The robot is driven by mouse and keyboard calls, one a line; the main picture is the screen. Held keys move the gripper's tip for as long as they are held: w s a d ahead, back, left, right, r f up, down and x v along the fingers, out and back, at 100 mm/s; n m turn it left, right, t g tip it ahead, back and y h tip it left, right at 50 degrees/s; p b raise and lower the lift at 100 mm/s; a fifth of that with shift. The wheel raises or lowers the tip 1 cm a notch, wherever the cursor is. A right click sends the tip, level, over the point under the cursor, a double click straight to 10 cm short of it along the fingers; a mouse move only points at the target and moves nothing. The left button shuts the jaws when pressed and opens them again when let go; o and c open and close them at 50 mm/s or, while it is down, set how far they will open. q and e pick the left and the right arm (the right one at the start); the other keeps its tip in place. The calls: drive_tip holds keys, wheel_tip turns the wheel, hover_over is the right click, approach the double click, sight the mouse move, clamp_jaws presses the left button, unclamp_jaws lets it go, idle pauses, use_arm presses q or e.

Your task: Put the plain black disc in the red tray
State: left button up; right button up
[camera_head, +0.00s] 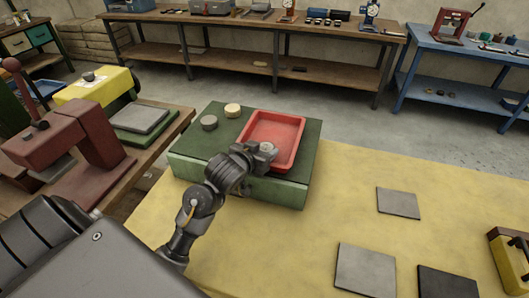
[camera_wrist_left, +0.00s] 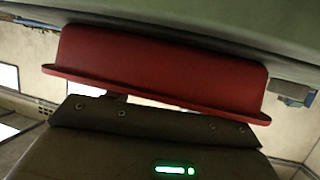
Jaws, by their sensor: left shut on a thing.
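The red tray (camera_head: 289,166) sits on a green block (camera_head: 187,168) on the yellow table top. A dark grey disc (camera_head: 209,122) and a cream disc (camera_head: 232,110) lie on the block, left of the tray. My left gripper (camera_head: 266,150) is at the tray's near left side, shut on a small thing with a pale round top. The fingers hide most of it, and I cannot tell whether it is the plain black disc. In the left wrist view the tray (camera_wrist_left: 160,68) fills the middle and hides the fingertips. My right gripper is not in view.
Two grey plates (camera_head: 398,203) (camera_head: 366,270) and a black plate (camera_head: 447,284) lie flat on the yellow table (camera_head: 330,225). A yellow object with a dark handle (camera_head: 510,262) stands at the right edge. A dark red press (camera_head: 75,150) stands on the left bench.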

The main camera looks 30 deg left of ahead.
use_arm(q)
drive_tip(key=shift+f, duration=0.2)
drive_tip(key=o, duration=1.1)
drive_tip(key=shift+c, duration=0.2)
drive_tip(key=shift+r, duration=0.2)
drive_tip(key=p+v, duration=0.1)
drive_tip(key=v, duration=0.4)
drive_tip(key=shift+s+r, duration=0.25)
drive_tip(key=shift+s, duration=0.1)
drive_tip(key=p+v, duration=0.6)
